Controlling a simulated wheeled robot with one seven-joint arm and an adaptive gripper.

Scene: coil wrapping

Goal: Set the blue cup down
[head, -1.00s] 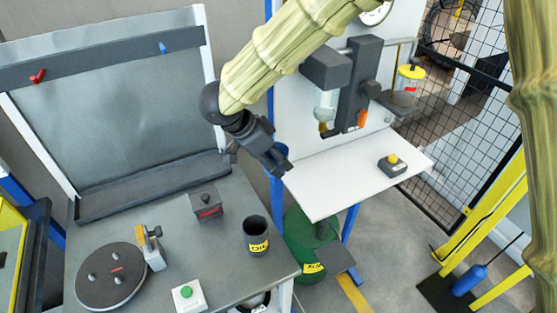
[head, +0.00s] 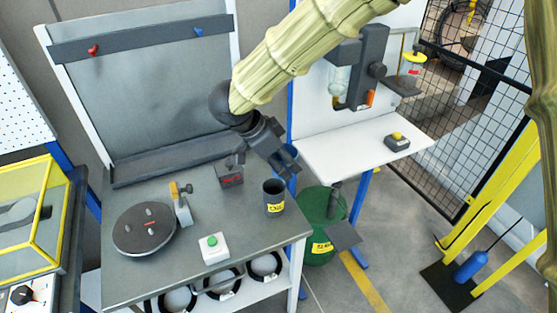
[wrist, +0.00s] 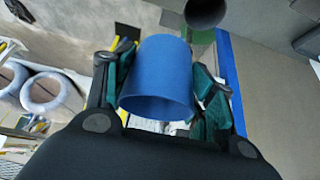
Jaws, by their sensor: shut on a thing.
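The blue cup (wrist: 158,80) is between the two fingers of my gripper (wrist: 160,105) in the wrist view. My gripper is shut on it. A dark cup with a yellow label (head: 273,198) stands upright on the bench, just in front of my gripper.
On the bench are a round dark turntable (head: 144,229), a small dark box (head: 230,176) and a white green-button box (head: 214,248). A white side table (head: 345,158) holds a yellow-button box (head: 397,141). A green bin (head: 322,225) stands on the floor. The bench's front left is clear.

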